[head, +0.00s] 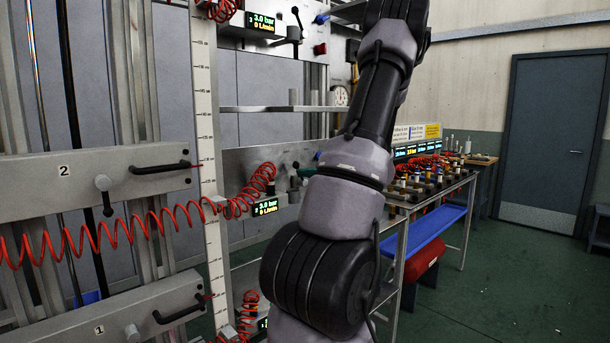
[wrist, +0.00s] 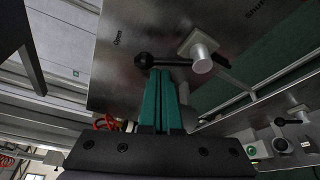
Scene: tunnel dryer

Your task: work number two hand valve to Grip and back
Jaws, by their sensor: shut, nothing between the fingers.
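The hand valve in the wrist view has a pale round pivot (wrist: 201,56) and a dark lever with a black ball knob (wrist: 144,60) pointing left. It sits on a grey metal plate (wrist: 120,75) lettered "Open" at left and "Shut" at upper right; I see no "Grip" lettering. My gripper (wrist: 161,72) has teal fingers, shut together and empty, with their tips at the lever near the ball. I cannot tell whether they touch it.
A display (head: 265,207) reads 3.0 bar, 0 L/min. A red coiled hose (head: 130,232) crosses in front of the frame. A bench with fittings (head: 430,193) stands right; floor (head: 500,275) is clear.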

